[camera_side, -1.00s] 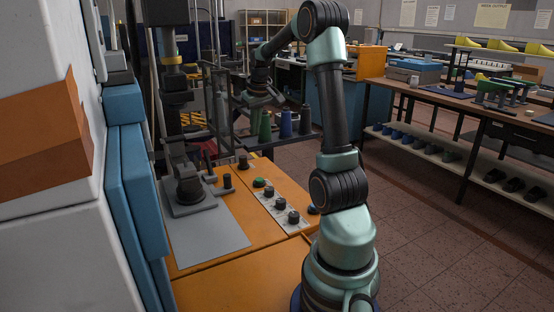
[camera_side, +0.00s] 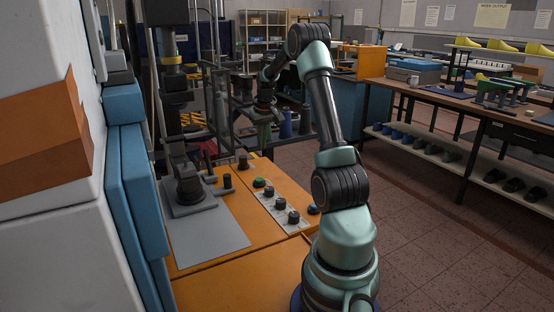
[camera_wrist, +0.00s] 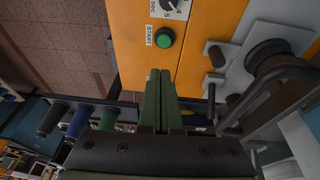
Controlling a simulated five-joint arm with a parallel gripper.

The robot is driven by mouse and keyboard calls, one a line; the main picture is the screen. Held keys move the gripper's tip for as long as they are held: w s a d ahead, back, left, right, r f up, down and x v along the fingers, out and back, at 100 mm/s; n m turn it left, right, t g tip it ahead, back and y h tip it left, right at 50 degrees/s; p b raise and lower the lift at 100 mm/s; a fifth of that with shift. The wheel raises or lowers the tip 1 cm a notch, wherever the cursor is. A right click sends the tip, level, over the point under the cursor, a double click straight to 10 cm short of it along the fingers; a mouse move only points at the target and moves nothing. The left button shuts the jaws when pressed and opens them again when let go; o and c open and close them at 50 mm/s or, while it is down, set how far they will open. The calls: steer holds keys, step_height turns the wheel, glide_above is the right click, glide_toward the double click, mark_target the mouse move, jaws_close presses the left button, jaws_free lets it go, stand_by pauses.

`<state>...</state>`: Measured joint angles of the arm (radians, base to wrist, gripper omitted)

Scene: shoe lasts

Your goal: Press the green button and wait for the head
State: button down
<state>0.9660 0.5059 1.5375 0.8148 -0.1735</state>
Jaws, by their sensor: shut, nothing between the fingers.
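The green button (camera_side: 259,183) sits on the orange panel in the side view. In the wrist view the green button (camera_wrist: 165,38), beside a START label, lies just beyond my fingertips. My gripper (camera_wrist: 159,72) is shut and empty, its two green fingers side by side. In the side view my gripper (camera_side: 264,128) hangs behind and above the panel, apart from the button, with its fingers hard to make out. The machine's dark head (camera_side: 173,75) stands at the left above a grey plate (camera_side: 208,240).
Dark knobs (camera_side: 280,204) line the panel in front of the button. A dark upright peg (camera_side: 227,181) stands left of it. Thread cones (camera_side: 286,124) stand behind the panel. A bench (camera_side: 470,100) with shoes beneath is at the right, with open floor between.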

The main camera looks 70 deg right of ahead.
glide_toward(260, 180)
steer(key=f, duration=0.1)
steer(key=w+d+f, duration=0.1)
steer(key=f, duration=0.1)
steer(key=d+f, duration=0.1)
steer(key=f, duration=0.1)
steer(key=shift+w+d, duration=0.2)
steer(key=shift+w, duration=0.15)
steer(key=shift+f, duration=0.65)
steer(key=shift+s+a+f, duration=0.1)
steer(key=shift+f, duration=1.05)
steer(key=r, duration=0.6)
steer(key=shift+d, duration=0.3)
steer(key=v, duration=0.9)
steer(key=shift+r, duration=0.15)
steer(key=shift+d, duration=0.15)
